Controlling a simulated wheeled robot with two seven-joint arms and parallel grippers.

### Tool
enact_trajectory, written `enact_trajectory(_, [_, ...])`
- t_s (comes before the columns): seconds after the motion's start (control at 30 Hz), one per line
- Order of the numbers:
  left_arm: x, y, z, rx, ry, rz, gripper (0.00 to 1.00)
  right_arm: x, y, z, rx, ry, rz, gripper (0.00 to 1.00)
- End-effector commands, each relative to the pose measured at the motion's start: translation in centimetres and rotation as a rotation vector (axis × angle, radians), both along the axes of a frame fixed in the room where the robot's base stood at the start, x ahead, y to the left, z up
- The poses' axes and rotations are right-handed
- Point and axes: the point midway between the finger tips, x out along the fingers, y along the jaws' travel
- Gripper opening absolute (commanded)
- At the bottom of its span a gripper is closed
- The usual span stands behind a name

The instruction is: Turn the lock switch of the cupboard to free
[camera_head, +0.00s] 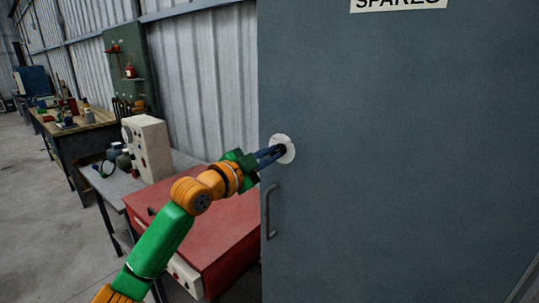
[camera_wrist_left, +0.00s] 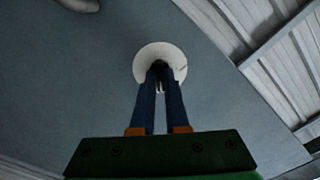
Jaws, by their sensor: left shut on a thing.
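The cupboard (camera_head: 400,150) is a large grey-blue metal door front on the right in the head view, with a "SPARES" label at its top. Its lock switch plate (camera_head: 289,141) is a pale round disc near the door's left edge, above the handle. My left gripper (camera_head: 280,150) reaches it from the left, with its dark blue fingers at the disc's middle. In the left wrist view the same plate (camera_wrist_left: 173,50) shows behind the fingertips (camera_wrist_left: 160,72). The fingers are shut on the switch knob, which they mostly hide. The knob's angle cannot be told. My right gripper is not in view.
The cupboard's vertical handle (camera_head: 269,211) is just below the plate. A red cabinet (camera_head: 215,225) and a grey bench (camera_head: 110,190) with a pale control box (camera_head: 147,148) stand to the left. A wooden workbench (camera_head: 75,125) with several items is further back.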

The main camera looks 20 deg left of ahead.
Motion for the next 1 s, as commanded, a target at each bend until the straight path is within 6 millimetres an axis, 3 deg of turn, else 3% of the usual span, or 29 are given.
enact_trajectory(0.33, [0.0, 0.0, 0.2, 0.003, -0.008, 0.001, 0.00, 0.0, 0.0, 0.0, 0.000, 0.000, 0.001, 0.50])
enact_trajectory(0.4, [0.0, 0.0, 0.2, 0.003, -0.008, 0.001, 0.26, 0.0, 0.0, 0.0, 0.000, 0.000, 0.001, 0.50])
enact_trajectory(0.47, [0.0, 0.0, 0.2, 0.002, -0.006, 0.001, 0.42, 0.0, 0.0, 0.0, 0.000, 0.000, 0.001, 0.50])
enact_trajectory(0.77, [-0.1, 0.1, 0.0, 0.002, -0.003, 0.001, 0.42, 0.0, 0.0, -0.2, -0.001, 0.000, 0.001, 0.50])
enact_trajectory(1.0, [-4.3, 1.7, -0.6, 0.007, -0.007, 0.003, 0.42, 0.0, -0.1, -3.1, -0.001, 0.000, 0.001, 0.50])
